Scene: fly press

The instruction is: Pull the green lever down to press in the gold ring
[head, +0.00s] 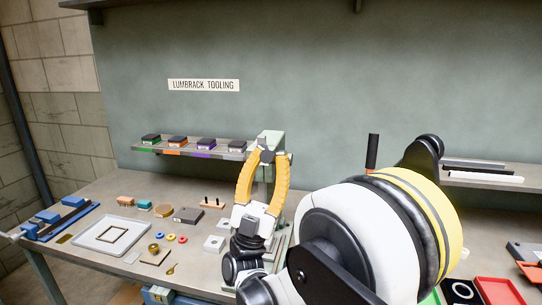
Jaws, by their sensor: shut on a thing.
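The pale green press (277,138) stands at the back of the bench, largely hidden behind my gripper. My gripper (266,155) has two long yellow fingers, bowed apart in the middle, with grey tips drawn together in front of the press head. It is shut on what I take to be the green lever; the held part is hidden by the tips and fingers. The press's lower part is also mostly covered, and I cannot see a gold ring in it.
A shelf (190,152) with several dark boxes hangs left of the press. A grey tray (83,236), small blocks, rings and plates lie on the left bench. My large white and yellow arm link blocks the middle right. A red tray (498,291) shows at lower right.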

